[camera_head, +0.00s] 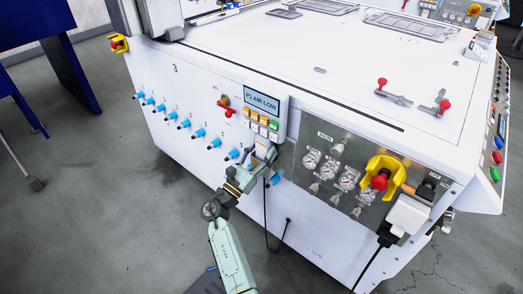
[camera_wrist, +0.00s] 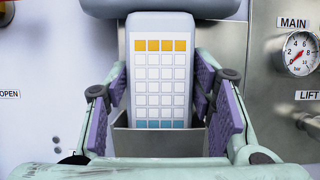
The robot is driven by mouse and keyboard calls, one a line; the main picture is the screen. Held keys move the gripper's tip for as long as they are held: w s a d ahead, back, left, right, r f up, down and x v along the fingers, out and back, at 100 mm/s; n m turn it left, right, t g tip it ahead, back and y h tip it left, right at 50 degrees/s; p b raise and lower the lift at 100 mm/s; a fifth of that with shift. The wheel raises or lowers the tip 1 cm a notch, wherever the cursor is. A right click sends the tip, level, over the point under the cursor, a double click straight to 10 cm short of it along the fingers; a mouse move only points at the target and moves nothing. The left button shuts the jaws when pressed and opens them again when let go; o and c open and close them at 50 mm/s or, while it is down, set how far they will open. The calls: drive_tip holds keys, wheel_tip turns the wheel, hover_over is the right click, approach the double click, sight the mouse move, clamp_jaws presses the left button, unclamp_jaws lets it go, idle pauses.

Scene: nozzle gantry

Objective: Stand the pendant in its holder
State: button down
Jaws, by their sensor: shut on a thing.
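The pendant (camera_wrist: 160,73) is a pale, upright handset with rows of orange, white and blue keys. In the wrist view it stands between the purple-padded fingers of my gripper (camera_wrist: 160,115), which is shut on it. The pendant also shows small in the head view (camera_head: 262,148), partly hidden by my gripper (camera_head: 255,168). A grey metal holder (camera_wrist: 160,145) lies at the pendant's lower end. Its front edge seems to cover the bottom of the pendant; how deep the pendant sits cannot be told. A rounded dark grey body overhangs the pendant's top.
A panel (camera_head: 262,103) reading "PLAIR LOW" is just above my gripper on the machine's front. Blue fittings (camera_head: 185,124) are to the left, gauges (camera_head: 330,165) and a yellow-guarded red knob (camera_head: 380,178) to the right. A black cable (camera_head: 266,215) hangs below.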

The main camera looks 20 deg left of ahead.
idle(0.4)
drive_tip(key=shift+f+b, duration=0.35)
drive_tip(key=shift+f, duration=0.1)
